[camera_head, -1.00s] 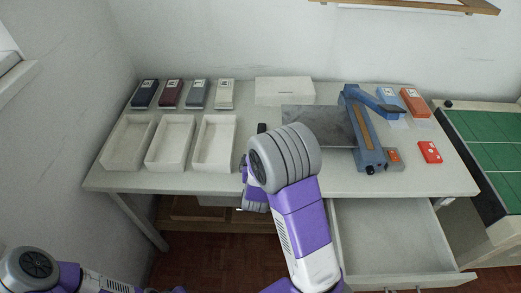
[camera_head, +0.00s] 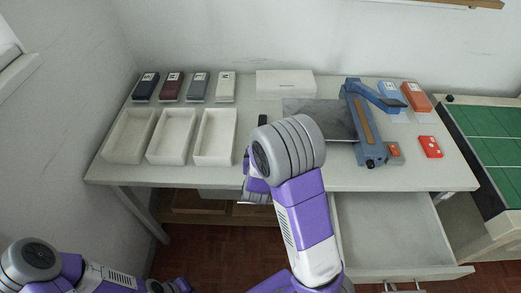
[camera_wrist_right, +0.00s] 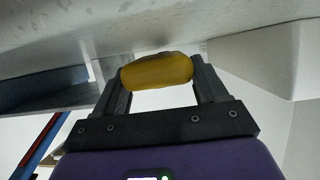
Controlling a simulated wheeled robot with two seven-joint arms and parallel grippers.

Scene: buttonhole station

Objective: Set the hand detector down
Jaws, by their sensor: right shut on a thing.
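My right gripper (camera_wrist_right: 160,75) is shut on a yellow rounded thing in the right wrist view, which I take to be the hand detector (camera_wrist_right: 157,71). Its ends are covered by the two dark fingers. A pale surface lies close beyond it; I cannot tell whether they touch. In the head view my right forearm hides the grip, at the table's front edge. A small black piece (camera_head: 262,120) shows just above the arm there; I cannot tell whether it belongs to the gripper. My left arm is at the lower left, its gripper out of view.
Three white open trays (camera_head: 213,137) stand at the left of the table (camera_head: 300,180), with several labelled blocks behind. A white box (camera_head: 285,84) is at the back. A blue press (camera_head: 365,130) and a red box (camera_head: 431,147) stand at right. A drawer (camera_head: 390,235) is open below.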

